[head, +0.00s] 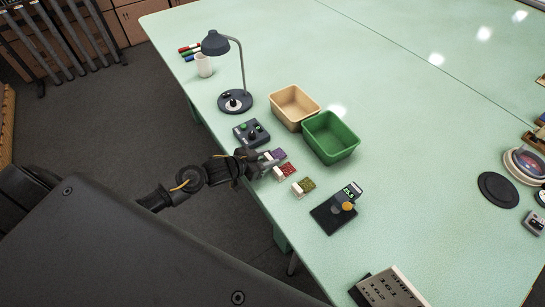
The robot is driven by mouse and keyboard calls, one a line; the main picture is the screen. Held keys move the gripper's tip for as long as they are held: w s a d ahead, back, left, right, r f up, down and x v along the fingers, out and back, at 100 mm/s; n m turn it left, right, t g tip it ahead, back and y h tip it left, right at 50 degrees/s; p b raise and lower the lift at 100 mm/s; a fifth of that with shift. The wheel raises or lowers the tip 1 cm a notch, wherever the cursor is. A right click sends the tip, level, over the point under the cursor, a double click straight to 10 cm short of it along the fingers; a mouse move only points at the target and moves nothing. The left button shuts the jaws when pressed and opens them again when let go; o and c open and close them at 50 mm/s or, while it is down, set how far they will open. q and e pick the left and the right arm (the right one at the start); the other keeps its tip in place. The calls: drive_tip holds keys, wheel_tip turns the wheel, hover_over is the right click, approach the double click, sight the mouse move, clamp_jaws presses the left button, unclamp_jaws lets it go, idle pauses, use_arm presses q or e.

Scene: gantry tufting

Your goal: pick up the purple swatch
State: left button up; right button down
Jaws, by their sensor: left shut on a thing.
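The purple swatch (279,154) is at the left edge of the mint table, a small purple patch with a pale end. My left gripper (266,161) reaches in from the left and is shut on the swatch at its pale end. The view is too small to tell whether the swatch is lifted or still touches the table. My right gripper is not in view.
A red swatch (286,170) and a green swatch (304,187) lie close by. A control box (251,132), a lamp (235,101), a tan bin (294,93) and a green bin (351,139) stand behind. A scale-like device (334,213) is to the right.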

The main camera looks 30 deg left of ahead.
use_arm(q)
drive_tip(key=shift+r, duration=0.55)
drive_tip(key=shift+s+r+b, duration=0.25)
drive_tip(key=shift+r+b, duration=0.25)
drive_tip(key=shift+r, duration=0.75)
drive_tip(key=s+a+r+b, duration=0.1)
drive_tip(key=s+a+r, duration=0.3)
drive_tip(key=s+r, duration=0.5)
drive_tip(key=s, duration=0.3)
drive_tip(key=shift+s+r+b, duration=0.2)
drive_tip(key=shift+s+b, duration=0.1)
drive_tip(key=shift+s, duration=0.1)
